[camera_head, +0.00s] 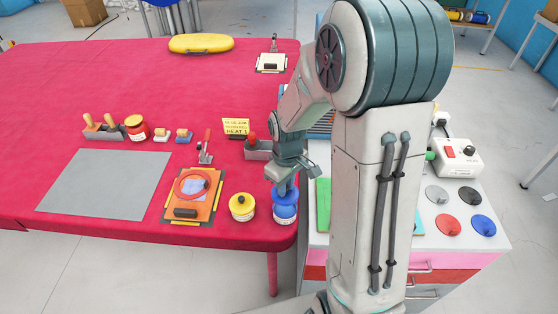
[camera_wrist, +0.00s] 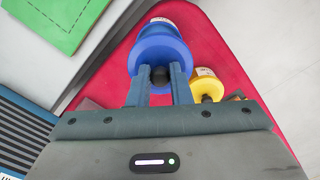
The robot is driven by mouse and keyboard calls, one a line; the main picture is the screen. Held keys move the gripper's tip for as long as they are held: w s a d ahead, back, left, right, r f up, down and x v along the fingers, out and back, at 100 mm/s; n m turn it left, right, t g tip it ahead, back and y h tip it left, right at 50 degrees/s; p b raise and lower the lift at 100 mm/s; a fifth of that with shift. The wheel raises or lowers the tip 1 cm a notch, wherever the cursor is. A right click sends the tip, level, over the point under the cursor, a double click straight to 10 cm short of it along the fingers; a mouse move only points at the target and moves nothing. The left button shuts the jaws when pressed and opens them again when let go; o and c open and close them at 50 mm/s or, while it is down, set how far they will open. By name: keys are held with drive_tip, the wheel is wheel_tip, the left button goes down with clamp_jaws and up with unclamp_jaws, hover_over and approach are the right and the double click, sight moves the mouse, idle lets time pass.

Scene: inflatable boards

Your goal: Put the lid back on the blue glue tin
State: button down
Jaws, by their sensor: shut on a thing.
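My gripper (camera_wrist: 159,80) is shut on the dark knob of a blue lid (camera_wrist: 160,52); in the head view my gripper (camera_head: 284,187) points down at the table's front right corner. The blue lid (camera_head: 285,196) is directly over the blue glue tin (camera_head: 285,218), which has a pale label. The tin (camera_wrist: 165,21) shows only partly behind the lid in the wrist view. I cannot tell whether the lid is seated on the rim or just above it. A yellow tin (camera_head: 242,207) with a dark knob on its lid stands close to the left.
The red table (camera_head: 120,75) ends just right of and below the tin. An orange board (camera_head: 187,208) with a red ring lies further left, beside a grey mat (camera_head: 105,183). A white-topped cabinet (camera_head: 450,195) at right holds several coloured discs and a heater box (camera_head: 457,158).

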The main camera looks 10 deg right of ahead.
drive_tip(key=shift+w, duration=0.1)
drive_tip(key=shift+f+b, duration=0.45)
drive_tip(key=shift+b, duration=0.05)
drive_tip(key=shift+f+b, duration=2.05)
drive_tip(key=shift+f, duration=0.55)
drive_tip(key=shift+f, duration=0.15)
idle(0.3)
drive_tip(key=c, duration=0.8)
unclamp_jaws()
drive_tip(key=shift+o, duration=0.2)
